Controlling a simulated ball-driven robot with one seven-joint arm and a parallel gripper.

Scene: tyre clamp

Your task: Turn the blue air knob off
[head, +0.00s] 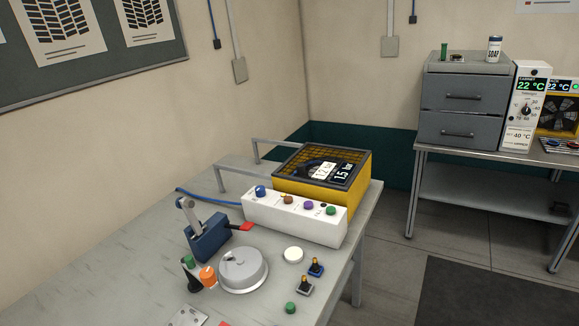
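The blue air knob (260,191) sits at the left end of a white control box (293,218) on the workbench. To its right on the same box are a brown knob (288,200), a purple knob (308,206) and a green knob (330,210). The blue knob is too small to read its setting. A blue hose (205,196) runs to the left end of the box. My gripper is not in view.
A blue clamp (208,238) with a grey lever, a round metal disc (243,270) and small coloured parts lie in front. A drawer cabinet (463,98) stands on the far table.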

